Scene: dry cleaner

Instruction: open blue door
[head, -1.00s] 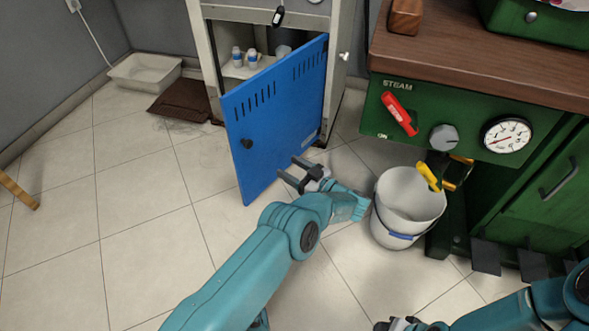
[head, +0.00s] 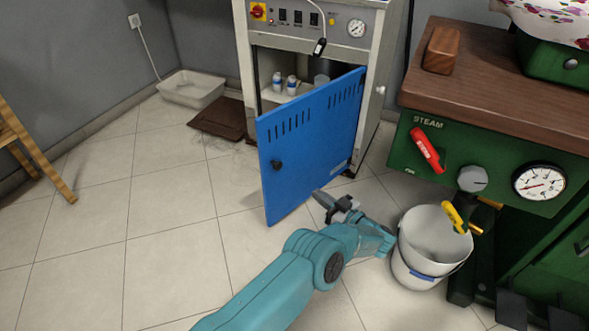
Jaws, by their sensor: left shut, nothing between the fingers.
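The blue door (head: 312,145) stands swung well open on the grey cabinet (head: 385,85), with slots along its top and a dark round knob (head: 277,165) near its left edge. Inside the cabinet, small white bottles (head: 284,84) stand on a shelf. My left gripper (head: 322,197) is shut and empty, just in front of the door's lower part. I cannot tell whether it touches the door. My right gripper is out of view.
A white bucket (head: 405,262) stands right of my left gripper, below the green steam unit (head: 400,150). A white tray (head: 192,91) and brown mat (head: 218,118) lie at the back left. A wooden stand (head: 38,155) is at the left edge. Floor at left is clear.

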